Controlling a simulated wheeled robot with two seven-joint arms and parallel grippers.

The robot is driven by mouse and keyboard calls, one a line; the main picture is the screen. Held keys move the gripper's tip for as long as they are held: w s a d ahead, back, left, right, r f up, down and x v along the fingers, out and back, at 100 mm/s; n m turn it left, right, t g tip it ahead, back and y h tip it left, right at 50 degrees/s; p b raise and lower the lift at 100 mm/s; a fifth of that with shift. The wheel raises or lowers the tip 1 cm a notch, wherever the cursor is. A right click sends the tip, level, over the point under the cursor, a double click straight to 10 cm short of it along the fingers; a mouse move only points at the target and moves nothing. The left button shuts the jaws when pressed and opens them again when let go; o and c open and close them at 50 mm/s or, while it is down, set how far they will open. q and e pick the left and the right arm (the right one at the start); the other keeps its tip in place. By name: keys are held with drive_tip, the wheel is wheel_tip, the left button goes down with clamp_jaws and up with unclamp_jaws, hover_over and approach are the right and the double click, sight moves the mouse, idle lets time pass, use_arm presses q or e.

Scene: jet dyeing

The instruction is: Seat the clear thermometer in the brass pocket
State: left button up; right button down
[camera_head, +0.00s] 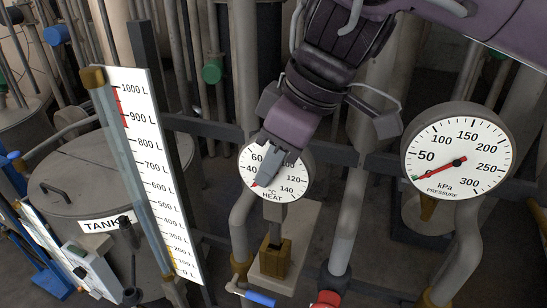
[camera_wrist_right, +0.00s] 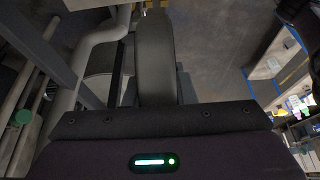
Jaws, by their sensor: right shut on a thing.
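The thermometer is a round dial (camera_head: 291,181) marked °C HEAT, with a short grey stem below it. My right gripper (camera_head: 276,152) comes down from above and is shut on the dial, covering part of its face. The brass pocket (camera_head: 273,258) stands on a pale block directly below the stem. The stem's lower end meets the pocket's top in the picture, but I cannot tell how deep it sits. In the right wrist view the grey dial case (camera_wrist_right: 155,60) shows edge-on, with a bit of brass beyond it. My left gripper is out of view.
A kPa pressure gauge (camera_head: 459,160) stands to the right on a grey pipe. A tall litre scale (camera_head: 150,170) with a sight tube stands left, before a round tank (camera_head: 75,178). Grey pipes flank the pocket. Blue and red handles (camera_head: 326,299) lie low in front.

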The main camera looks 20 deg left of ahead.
sight(273, 198)
drive_tip(key=shift+f+b, duration=2.55)
drive_tip(key=shift+f, duration=0.75)
drive_tip(key=c, duration=1.1)
unclamp_jaws()
drive_tip(key=v, duration=0.8)
drive_tip(key=shift+f, duration=0.1)
